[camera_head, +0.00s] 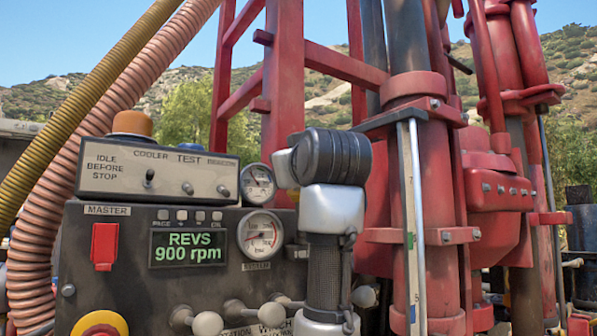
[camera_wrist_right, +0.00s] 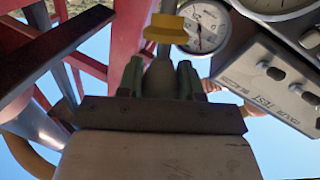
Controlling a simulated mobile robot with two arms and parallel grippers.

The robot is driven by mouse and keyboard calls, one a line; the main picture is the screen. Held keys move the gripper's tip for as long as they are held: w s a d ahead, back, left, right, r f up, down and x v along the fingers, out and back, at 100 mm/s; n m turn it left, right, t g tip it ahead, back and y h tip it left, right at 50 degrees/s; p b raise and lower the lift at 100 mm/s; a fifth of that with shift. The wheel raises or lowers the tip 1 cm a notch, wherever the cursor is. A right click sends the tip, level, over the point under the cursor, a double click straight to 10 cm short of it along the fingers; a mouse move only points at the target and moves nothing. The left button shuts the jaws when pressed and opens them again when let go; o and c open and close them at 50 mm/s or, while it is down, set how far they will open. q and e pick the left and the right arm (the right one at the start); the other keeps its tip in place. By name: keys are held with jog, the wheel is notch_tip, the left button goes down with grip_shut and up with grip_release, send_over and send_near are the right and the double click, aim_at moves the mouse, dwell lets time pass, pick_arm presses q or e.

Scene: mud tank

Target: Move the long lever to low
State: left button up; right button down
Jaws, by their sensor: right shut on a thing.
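My right gripper (camera_wrist_right: 160,82) shows in the right wrist view, with green fingers closed on a grey shaft. A yellow block-like end (camera_wrist_right: 165,28) stands out beyond the fingers; I take this held piece to be the long lever, though its full length and any low mark are hidden. In the head view my right forearm and wrist (camera_head: 330,155) rise in front of the panel's right side, and the fingertips are hidden behind them. My left gripper is not in view.
The control panel (camera_head: 110,235) has a display reading 900 rpm, a red switch cover (camera_head: 104,245) and gauges (camera_head: 260,234). White-knobbed levers (camera_head: 208,323) line its lower edge, partly cut off. Red rig mast columns (camera_head: 407,190) stand close on the right. Hoses (camera_head: 120,90) run down the left.

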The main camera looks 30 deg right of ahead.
jog(key=shift+f, duration=0.1)
jog(key=c, duration=0.7)
grip_release()
jog(key=shift+a, duration=0.15)
jog(key=shift+c, duration=0.2)
jog(key=b+v, duration=0.5)
jog(key=v, duration=0.6)
